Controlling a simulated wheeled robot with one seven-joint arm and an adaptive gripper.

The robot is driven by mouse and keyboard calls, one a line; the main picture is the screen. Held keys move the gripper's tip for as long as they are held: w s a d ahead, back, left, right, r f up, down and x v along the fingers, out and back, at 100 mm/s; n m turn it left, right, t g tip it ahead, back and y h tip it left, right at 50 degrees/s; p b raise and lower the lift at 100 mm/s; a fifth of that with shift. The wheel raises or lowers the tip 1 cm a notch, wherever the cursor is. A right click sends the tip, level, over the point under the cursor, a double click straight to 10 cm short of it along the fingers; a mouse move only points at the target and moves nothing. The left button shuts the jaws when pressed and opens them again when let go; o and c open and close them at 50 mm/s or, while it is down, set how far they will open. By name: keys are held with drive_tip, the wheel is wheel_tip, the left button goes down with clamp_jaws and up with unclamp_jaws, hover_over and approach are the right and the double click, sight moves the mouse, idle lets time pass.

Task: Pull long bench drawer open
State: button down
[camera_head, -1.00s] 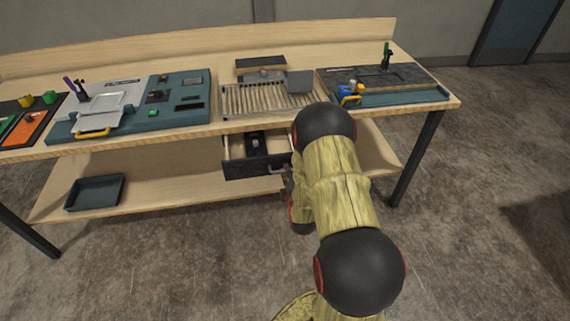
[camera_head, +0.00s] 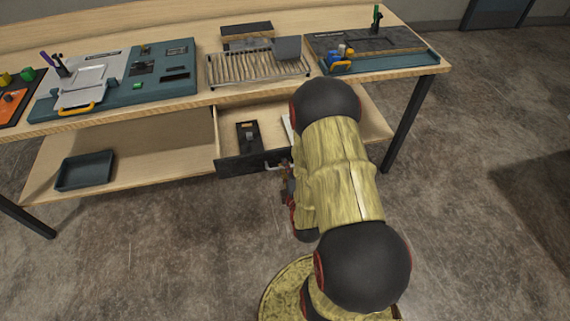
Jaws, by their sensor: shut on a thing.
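The long bench drawer (camera_head: 238,166) hangs under the middle of the workbench. It is pulled well out, and its dark front faces me. Its pale inside holds a dark block-like item (camera_head: 247,137) and a white item (camera_head: 288,128) partly hidden by my arm. A light metal handle (camera_head: 276,166) is on the front, toward its right. My gripper (camera_head: 285,172) is at the handle, shut on it. My arm hides much of the gripper and the drawer's right end.
The bench top (camera_head: 205,99) carries a teal console (camera_head: 115,90), a slatted rack (camera_head: 255,68) and a teal tray (camera_head: 385,62). A dark bin (camera_head: 85,171) sits on the lower shelf (camera_head: 150,180). A dark bench leg (camera_head: 408,125) stands right of my arm. The floor in front is clear.

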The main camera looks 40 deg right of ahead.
drive_tip(key=c, duration=2.2)
unclamp_jaws()
drive_tip(key=shift+c, duration=0.2)
drive_tip(key=shift+s, duration=0.1)
drive_tip(key=v, duration=0.7)
drive_tip(key=shift+s+a, duration=0.1)
drive_tip(key=shift+a, duration=0.1)
